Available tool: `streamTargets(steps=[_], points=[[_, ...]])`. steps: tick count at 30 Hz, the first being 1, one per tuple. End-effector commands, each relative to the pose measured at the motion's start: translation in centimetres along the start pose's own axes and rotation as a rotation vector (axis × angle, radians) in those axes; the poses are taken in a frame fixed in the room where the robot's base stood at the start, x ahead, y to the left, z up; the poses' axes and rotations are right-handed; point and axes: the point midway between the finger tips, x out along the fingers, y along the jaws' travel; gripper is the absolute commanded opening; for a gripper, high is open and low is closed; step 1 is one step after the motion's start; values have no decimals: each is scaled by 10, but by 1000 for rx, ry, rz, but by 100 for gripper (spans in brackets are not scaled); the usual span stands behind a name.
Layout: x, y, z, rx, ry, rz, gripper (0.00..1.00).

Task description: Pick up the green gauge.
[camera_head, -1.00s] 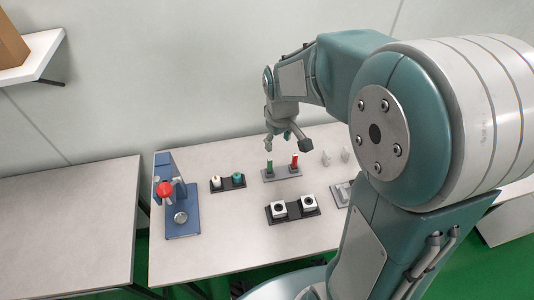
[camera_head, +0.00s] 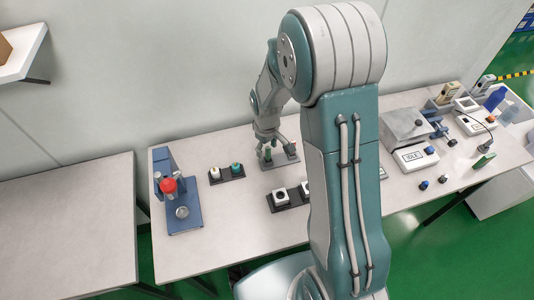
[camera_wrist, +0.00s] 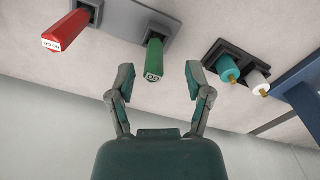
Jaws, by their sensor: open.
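The green gauge (camera_wrist: 154,62) stands in a grey holder plate next to a red gauge (camera_wrist: 65,30) in the wrist view. The holder plate (camera_wrist: 122,17) lies on the table. My gripper (camera_wrist: 159,75) is open, with one finger on each side of the green gauge, and no contact shows. In the head view my gripper (camera_head: 267,156) is low over the left end of the holder plate (camera_head: 271,165). There the green gauge (camera_head: 268,154) is partly hidden between the fingers, and the red gauge is hard to make out behind my gripper.
A dark tray (camera_head: 228,180) with a white and a teal piece is left of the holder. A blue stand (camera_head: 184,222) with a red knob is farther left. A dark block (camera_head: 277,209) with white square pieces is in front. Several devices fill the table's right side.

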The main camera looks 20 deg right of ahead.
Motion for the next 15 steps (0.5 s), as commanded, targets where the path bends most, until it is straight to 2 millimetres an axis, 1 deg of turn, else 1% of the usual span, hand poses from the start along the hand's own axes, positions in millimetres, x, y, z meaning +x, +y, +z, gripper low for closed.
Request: streamTargets(steps=[1, 3, 6, 14, 15], points=[[9, 2, -1, 2, -4, -3, 65], [19, 3, -1, 2, -3, -2, 65], [27, 4, 0, 2, 0, -3, 65], [30, 3, -1, 2, 1, -1, 65], [30, 3, -1, 2, 1, -1, 48]])
